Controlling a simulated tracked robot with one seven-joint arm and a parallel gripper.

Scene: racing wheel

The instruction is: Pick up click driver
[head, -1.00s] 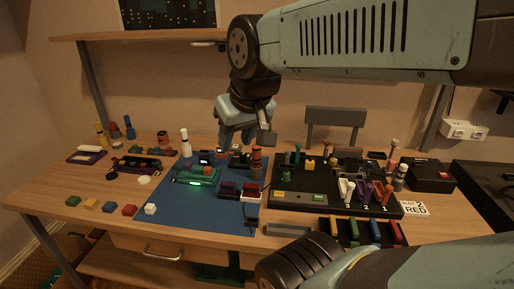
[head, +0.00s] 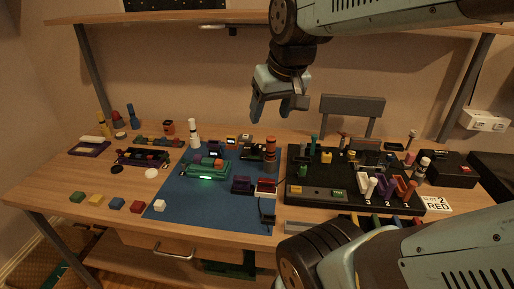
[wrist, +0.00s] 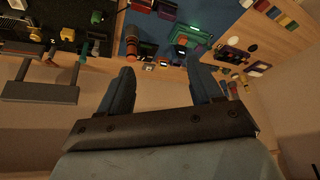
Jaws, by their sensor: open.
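My gripper (head: 272,114) hangs open and empty in the air above the back of the workbench, near the wall. Its two blue-grey fingers are spread apart in the wrist view (wrist: 160,66), with nothing between them. I cannot tell for sure which item is the click driver. Several small upright tools with coloured handles, among them a green one (head: 314,145) and a white-topped one (head: 422,166), stand in the black tray (head: 312,202). An orange-brown banded cylinder (head: 270,148) stands on the blue mat (head: 190,212), below my gripper.
The mat also holds a green device (head: 208,170) with a lit strip and dark purple blocks (head: 241,185). A white banded cylinder (head: 194,134) stands behind it. Coloured cubes (head: 116,204) line the front left. A grey panel (head: 352,108) stands behind the tray. A shelf (head: 150,19) hangs above.

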